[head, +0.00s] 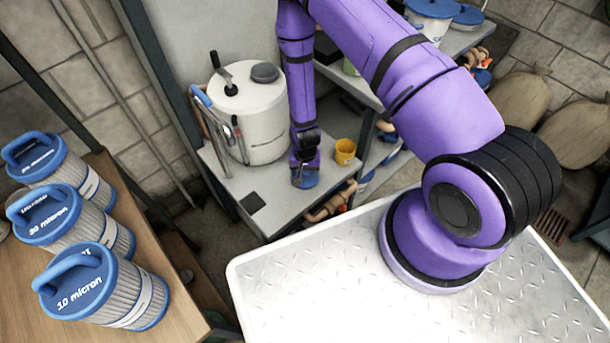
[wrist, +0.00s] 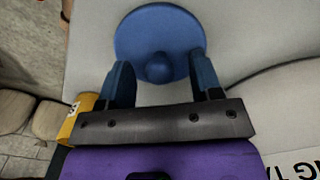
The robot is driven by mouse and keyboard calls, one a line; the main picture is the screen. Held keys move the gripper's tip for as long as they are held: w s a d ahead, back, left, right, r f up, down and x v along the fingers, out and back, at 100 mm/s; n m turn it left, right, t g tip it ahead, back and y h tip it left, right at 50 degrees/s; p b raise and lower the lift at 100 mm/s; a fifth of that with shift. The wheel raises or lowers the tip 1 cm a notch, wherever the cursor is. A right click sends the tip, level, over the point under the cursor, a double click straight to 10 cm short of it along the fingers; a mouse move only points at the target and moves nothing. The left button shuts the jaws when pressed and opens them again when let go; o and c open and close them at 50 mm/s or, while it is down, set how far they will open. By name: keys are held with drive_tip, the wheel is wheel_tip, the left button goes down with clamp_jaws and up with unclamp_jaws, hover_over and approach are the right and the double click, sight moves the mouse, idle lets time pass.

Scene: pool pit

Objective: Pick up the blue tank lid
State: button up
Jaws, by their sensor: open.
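The blue tank lid (wrist: 160,30) is a round blue disc with a knob in its middle. In the wrist view it lies on the light grey shelf top just ahead of my gripper (wrist: 160,66). The two fingers are apart, one on each side of the knob, with a gap on both sides. In the head view my gripper (head: 305,170) points down at the shelf beside the white tank. The blue at its tip there is partly hidden, and I cannot tell lid from fingers.
The white tank (head: 262,120) stands close left of my gripper, with a hose and tools on its side. A yellow cup (head: 345,151) stands close right. Blue-topped filter cartridges (head: 105,285) stand on a wooden bench at left. Another blue lid (head: 468,17) is at the upper right.

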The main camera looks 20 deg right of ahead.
drive_tip(key=shift+f, duration=0.45)
drive_tip(key=c, duration=1)
